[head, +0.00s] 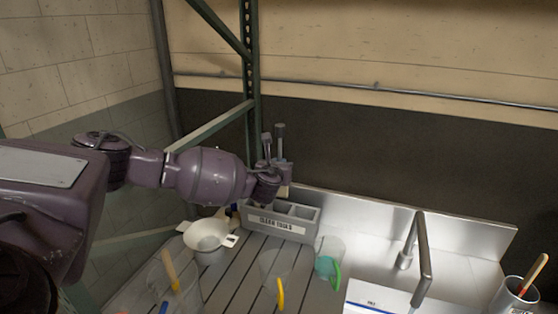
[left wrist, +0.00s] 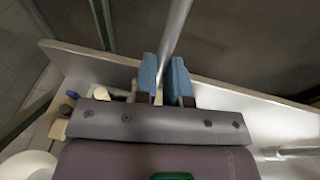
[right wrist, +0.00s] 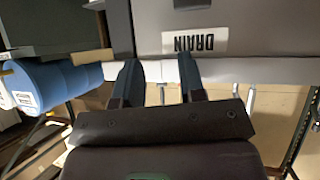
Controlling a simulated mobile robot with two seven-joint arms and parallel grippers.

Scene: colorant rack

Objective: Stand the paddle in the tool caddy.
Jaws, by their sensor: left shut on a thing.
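My left gripper (head: 283,166) is above the tool caddy (head: 262,226), a grey divided box labelled "CLEAN TOOLS" at the back of the counter. In the left wrist view its blue fingers (left wrist: 166,78) are shut on a slim grey shaft, the paddle (left wrist: 175,35), which runs up out of view. In the head view the paddle's grey upper end (head: 280,130) seems to stand above the gripper. Its lower end is hidden by the gripper and arm. My right gripper (right wrist: 160,82) shows only in the right wrist view, open and empty, below a "DRAIN" label.
A white strainer (head: 208,235) and several clear containers with coloured handles stand on the slatted counter before the caddy. A metal faucet (head: 421,262) rises at the right, with a cup (head: 515,295) beyond it. A green rack post (head: 249,60) stands behind my left arm.

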